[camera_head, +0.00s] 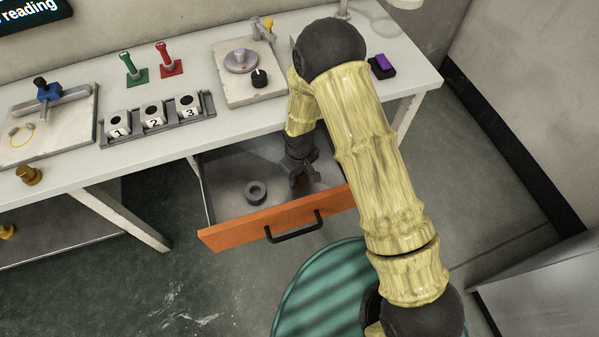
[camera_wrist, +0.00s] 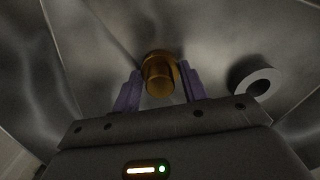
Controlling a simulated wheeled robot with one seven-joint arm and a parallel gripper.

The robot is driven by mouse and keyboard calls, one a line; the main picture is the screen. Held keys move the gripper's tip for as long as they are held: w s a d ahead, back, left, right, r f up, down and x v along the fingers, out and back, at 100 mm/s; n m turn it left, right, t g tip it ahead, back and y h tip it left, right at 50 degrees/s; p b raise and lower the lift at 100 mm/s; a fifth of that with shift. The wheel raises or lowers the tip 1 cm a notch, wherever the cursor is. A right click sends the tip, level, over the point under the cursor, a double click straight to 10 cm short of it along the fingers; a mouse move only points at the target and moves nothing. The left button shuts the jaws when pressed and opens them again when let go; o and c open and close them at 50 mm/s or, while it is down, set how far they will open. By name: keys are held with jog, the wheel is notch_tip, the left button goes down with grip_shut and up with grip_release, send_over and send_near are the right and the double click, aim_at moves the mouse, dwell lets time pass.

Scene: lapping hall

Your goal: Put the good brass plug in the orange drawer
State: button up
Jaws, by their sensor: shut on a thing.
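The orange drawer (camera_head: 277,219) is pulled open under the bench. My gripper (camera_head: 301,179) is down inside it, towards the right side. In the wrist view my gripper (camera_wrist: 160,88) has its two purple fingers on either side of a brass plug (camera_wrist: 158,76) and is shut on it. The plug is mostly hidden in the head view, where only a small brownish patch shows at the fingers. I cannot tell whether the plug touches the drawer floor. Another brass plug (camera_head: 29,175) stands on the bench's front left edge.
A grey ring (camera_head: 255,192) lies in the drawer left of my gripper and also shows in the wrist view (camera_wrist: 257,78). Numbered blocks (camera_head: 152,115) stand in a rack on the bench above. A yellowish brass piece (camera_head: 7,231) shows lower left.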

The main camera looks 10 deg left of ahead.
jog(key=shift+f, duration=0.15)
jog(key=o, duration=1.2)
jog(key=shift+o, duration=0.2)
notch_tip(320, 180, up, 12)
jog(key=shift+r, duration=0.2)
